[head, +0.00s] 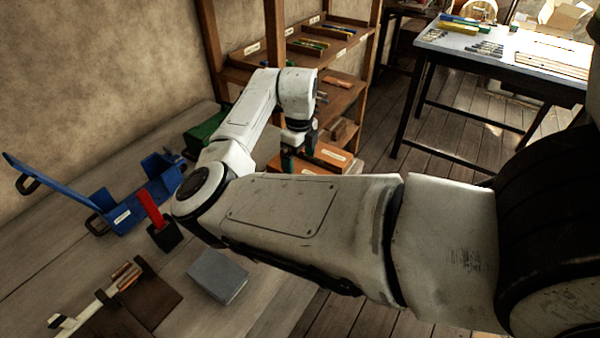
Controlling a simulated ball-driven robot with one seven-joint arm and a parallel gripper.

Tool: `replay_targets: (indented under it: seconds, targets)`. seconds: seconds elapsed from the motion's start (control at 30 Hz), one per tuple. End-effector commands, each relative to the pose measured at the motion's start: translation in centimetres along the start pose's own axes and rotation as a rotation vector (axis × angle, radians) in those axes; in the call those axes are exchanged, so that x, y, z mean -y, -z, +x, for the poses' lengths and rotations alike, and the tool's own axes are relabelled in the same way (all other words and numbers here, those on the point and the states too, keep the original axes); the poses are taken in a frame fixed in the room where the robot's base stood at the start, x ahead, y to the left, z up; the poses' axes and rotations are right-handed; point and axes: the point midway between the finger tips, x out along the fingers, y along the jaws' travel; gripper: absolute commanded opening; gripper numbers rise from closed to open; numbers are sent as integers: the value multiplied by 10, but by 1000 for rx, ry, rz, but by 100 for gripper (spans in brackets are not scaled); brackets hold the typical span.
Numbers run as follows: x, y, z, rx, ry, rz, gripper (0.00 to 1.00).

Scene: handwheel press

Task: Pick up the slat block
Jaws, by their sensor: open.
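My gripper (299,147) hangs at the end of my arm in the upper middle of the head view, pointing down with its jaws open. Its fingers are dark with green parts, and I see nothing held between them. Below and around it lie orange-brown wooden pieces (327,157) with a pale label, by the lower shelf; whether the fingers touch them I cannot tell. I cannot say for sure which thing is the slat block. My own arm hides much of the middle of the bench.
A wooden shelf (345,100) stands behind. A dark-legged table (500,55) is at the upper right, with open floor before it.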

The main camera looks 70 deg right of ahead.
Motion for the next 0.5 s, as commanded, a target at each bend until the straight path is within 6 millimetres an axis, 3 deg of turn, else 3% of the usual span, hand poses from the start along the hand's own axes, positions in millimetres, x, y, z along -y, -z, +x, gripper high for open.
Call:
replay_targets:
  seconds: [0.23, 0.5]
  targets:
    - [2, 3, 34, -2, -2, -1, 100]
    - [2, 2, 41, 0, -1, 1, 100]
